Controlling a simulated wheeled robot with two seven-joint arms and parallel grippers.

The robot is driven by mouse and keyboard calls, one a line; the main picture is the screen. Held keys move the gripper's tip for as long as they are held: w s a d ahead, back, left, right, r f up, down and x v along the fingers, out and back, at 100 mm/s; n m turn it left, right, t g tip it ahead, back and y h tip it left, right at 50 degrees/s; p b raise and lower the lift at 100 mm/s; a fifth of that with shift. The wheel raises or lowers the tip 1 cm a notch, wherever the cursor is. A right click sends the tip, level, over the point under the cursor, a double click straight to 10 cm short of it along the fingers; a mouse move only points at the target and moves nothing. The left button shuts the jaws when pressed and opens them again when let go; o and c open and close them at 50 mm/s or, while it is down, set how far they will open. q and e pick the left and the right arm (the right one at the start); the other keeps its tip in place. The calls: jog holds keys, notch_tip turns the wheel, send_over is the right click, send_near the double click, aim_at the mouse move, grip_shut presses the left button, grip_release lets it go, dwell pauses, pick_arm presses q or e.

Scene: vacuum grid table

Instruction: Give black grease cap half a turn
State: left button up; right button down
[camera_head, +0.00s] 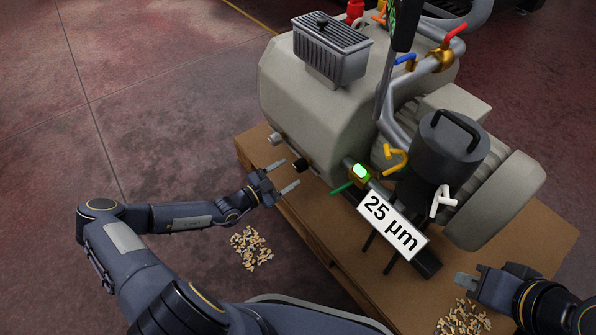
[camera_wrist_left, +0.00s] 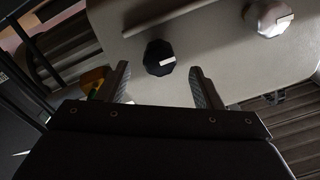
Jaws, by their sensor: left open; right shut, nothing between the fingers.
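The black grease cap (camera_head: 300,165) sticks out low on the front of the grey tank (camera_head: 310,125). In the left wrist view the cap (camera_wrist_left: 157,55) is a dark faceted knob with a small white mark on its right side. My left gripper (camera_head: 288,175) is open and faces the cap. In the left wrist view its fingers (camera_wrist_left: 162,82) stand to either side, with the cap ahead of and between them; they appear apart from it. My right gripper (camera_head: 462,280) is shut and empty at the lower right.
A silver cap (camera_head: 274,139) sits left of the black one on the tank. Wood chips (camera_head: 250,248) lie on the floor below my left gripper.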

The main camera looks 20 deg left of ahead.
aim_at(296, 168)
pick_arm(q)
jog(key=b+x, duration=0.1)
jog(key=x, duration=0.4)
jog(key=shift+d, duration=0.1)
jog(key=c, duration=1)
